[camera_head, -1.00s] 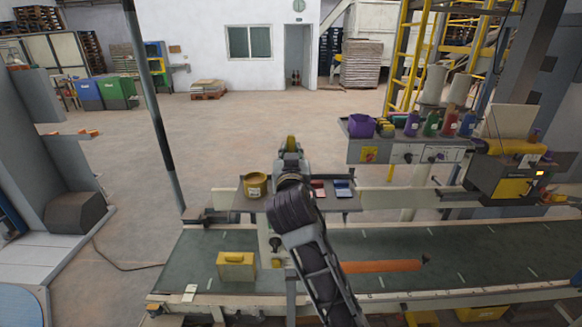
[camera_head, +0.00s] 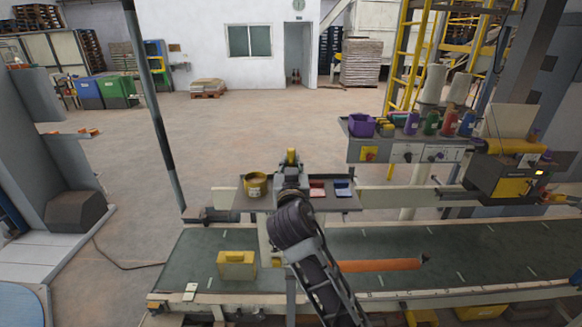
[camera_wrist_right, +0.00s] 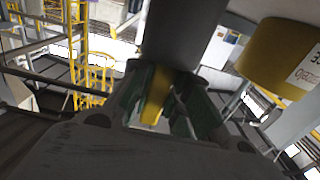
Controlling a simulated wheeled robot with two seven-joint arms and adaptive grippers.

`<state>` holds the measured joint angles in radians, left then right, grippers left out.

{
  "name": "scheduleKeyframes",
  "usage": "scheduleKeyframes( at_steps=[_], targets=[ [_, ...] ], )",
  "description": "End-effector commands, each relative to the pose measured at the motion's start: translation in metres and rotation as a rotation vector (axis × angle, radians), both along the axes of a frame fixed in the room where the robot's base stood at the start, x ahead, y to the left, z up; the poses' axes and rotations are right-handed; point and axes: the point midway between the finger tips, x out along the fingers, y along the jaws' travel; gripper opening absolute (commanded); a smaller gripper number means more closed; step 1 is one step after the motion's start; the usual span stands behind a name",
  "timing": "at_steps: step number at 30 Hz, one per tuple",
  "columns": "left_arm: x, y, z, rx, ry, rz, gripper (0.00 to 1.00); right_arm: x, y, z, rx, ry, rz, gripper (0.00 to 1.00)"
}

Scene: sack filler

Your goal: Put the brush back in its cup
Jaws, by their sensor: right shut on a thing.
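The yellow cup (camera_head: 255,185) stands on the left of a small grey shelf behind the conveyor. In the right wrist view the cup (camera_wrist_right: 282,62) is at the upper right, with a white label. My right gripper (camera_head: 291,167) is just right of the cup and apart from it. It is shut on the brush, whose yellow end (camera_head: 291,155) shows above the fingers. In the wrist view a yellow part of the brush (camera_wrist_right: 156,92) is between the green finger pads. A dark cylinder above it hides more; I cannot tell what it is. My left gripper is not in view.
The grey shelf (camera_head: 242,205) also bears a red item (camera_head: 317,188) and a blue item (camera_head: 343,188) right of my gripper. A yellow box (camera_head: 236,265) and an orange roll (camera_head: 380,265) lie on the green conveyor. Bottles and a purple bin (camera_head: 361,126) stand behind right.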

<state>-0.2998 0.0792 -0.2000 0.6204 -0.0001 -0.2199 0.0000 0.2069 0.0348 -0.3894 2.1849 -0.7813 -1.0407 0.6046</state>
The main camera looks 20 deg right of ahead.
Motion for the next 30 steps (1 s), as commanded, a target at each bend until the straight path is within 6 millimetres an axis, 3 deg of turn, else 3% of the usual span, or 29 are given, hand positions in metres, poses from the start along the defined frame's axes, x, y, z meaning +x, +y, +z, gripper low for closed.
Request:
scheduleKeyframes(
  at_steps=[7,8,12,30],
  targets=[
    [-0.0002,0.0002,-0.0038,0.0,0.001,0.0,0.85,0.0001,0.0,-0.0038,0.0,0.0,0.0,0.0],
    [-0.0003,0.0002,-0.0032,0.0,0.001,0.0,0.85,0.0001,0.0,-0.0033,0.0,0.0,0.0,0.22],
    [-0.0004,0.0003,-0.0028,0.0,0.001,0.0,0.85,0.0001,0.0,-0.0028,0.0,0.0,0.0,0.4],
    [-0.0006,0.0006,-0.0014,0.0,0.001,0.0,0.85,-0.0039,0.0016,0.0001,0.001,0.0,0.001,0.4]
  ],
)
